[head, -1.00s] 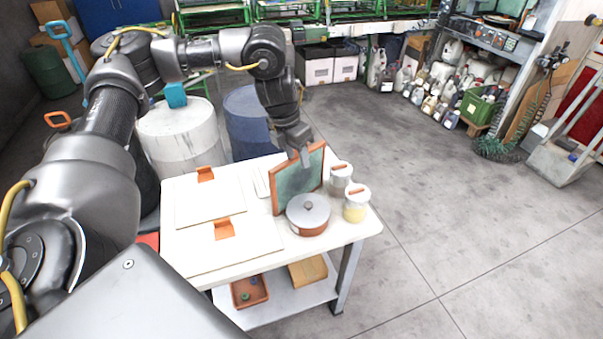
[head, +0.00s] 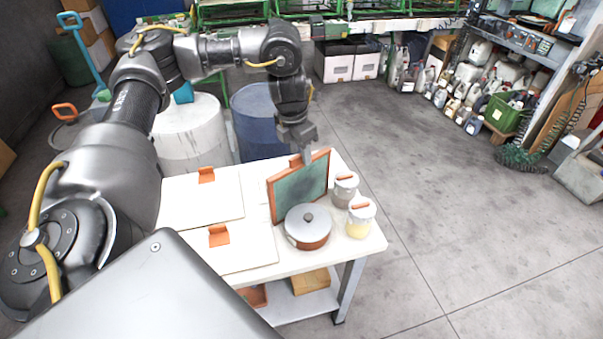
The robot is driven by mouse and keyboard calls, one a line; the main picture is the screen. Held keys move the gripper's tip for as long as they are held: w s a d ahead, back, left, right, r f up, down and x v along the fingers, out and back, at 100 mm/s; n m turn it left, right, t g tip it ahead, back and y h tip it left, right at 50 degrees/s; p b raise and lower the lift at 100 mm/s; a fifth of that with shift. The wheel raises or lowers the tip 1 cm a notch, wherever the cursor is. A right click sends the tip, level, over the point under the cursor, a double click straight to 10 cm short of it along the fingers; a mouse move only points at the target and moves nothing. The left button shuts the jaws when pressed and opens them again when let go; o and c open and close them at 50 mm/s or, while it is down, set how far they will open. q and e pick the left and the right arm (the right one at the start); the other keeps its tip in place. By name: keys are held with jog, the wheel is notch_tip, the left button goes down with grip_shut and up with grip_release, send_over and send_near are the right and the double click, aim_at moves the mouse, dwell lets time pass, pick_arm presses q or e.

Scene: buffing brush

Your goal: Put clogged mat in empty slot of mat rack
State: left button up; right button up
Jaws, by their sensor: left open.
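An upright green panel with an orange frame and a dark smudge (head: 300,190) stands on the white table (head: 345,252); it looks like the clogged mat. My left gripper (head: 307,157) is open, pointing down at the panel's top edge. An orange tab shows at that edge beside the fingers. I cannot tell whether the fingers touch the frame. I cannot make out a mat rack or an empty slot for certain. My right gripper is not in view.
A lidded round pot (head: 308,227) stands close in front of the panel. Two jars, one grey (head: 345,190) and one yellow (head: 360,217), stand to its right. Two pale boards with orange tabs (head: 219,236) lie to the left.

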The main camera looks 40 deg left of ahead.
aim_at(301, 163)
pick_arm(q)
jog(key=shift+s+f, duration=0.1)
jog(key=shift+s, duration=0.05)
jog(key=shift+s+f, duration=0.1)
jog(key=shift+f, duration=0.05)
jog(key=f, duration=0.5)
jog(key=shift+w+d, duration=0.2)
jog(key=shift+d, duration=0.1)
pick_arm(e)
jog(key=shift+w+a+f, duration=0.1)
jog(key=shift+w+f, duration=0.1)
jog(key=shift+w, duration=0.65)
pick_arm(q)
jog(key=shift+r, duration=0.1)
jog(key=shift+c, duration=1)
grip_shut()
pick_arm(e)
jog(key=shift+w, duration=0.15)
